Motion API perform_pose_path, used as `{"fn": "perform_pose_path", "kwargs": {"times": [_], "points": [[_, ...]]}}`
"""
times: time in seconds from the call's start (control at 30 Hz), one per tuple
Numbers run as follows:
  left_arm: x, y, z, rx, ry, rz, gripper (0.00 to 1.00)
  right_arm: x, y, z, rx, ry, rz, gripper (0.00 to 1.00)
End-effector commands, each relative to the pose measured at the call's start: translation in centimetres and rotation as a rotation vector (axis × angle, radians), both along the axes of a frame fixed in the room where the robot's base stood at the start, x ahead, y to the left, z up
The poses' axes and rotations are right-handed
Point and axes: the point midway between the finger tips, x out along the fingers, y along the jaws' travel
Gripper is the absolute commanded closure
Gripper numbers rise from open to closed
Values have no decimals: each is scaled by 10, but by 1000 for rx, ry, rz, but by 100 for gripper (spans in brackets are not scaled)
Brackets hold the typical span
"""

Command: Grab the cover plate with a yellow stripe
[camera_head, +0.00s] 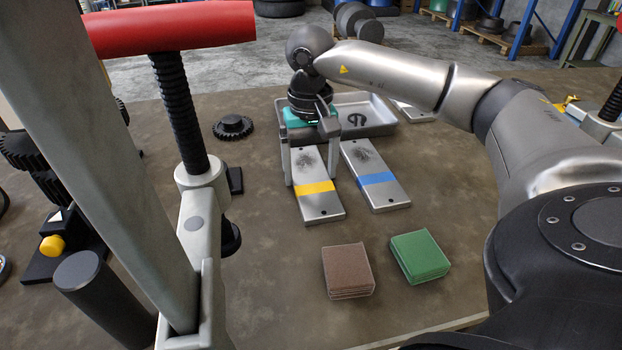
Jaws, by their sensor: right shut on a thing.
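The cover plate with a yellow stripe (319,204) lies on the workbench near the middle. It is a grey metal plate with a hole near its front end and a dark smudge towards the back. My right gripper (309,168) is over its far half, pointing down, with one finger at each long side, shut on the plate. The gripper body hides the plate's far end. I cannot tell any gap between plate and bench. My left gripper is not in view.
A similar plate with a blue stripe (377,179) lies close on the right. A grey tray (372,128) is behind. Brown pads (347,270) and green pads (419,256) lie in front. A black gear (233,127) and a red-handled tool (165,28) are on the left.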

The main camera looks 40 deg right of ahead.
Motion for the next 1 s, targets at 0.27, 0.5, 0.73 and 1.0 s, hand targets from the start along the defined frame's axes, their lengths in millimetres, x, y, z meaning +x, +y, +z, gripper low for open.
{"fn": "perform_pose_path", "kwargs": {"times": [0.27, 0.5, 0.73, 1.0], "points": [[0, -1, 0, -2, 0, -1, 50, 0, 0, 1, 0, -1, -1, 100], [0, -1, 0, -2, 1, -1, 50, 1, 0, 2, 0, -4, -1, 100], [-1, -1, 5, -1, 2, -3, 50, 2, 0, 23, 0, -8, -1, 100], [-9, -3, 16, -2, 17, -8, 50, 2, 0, 76, 2, -8, 0, 100]]}}
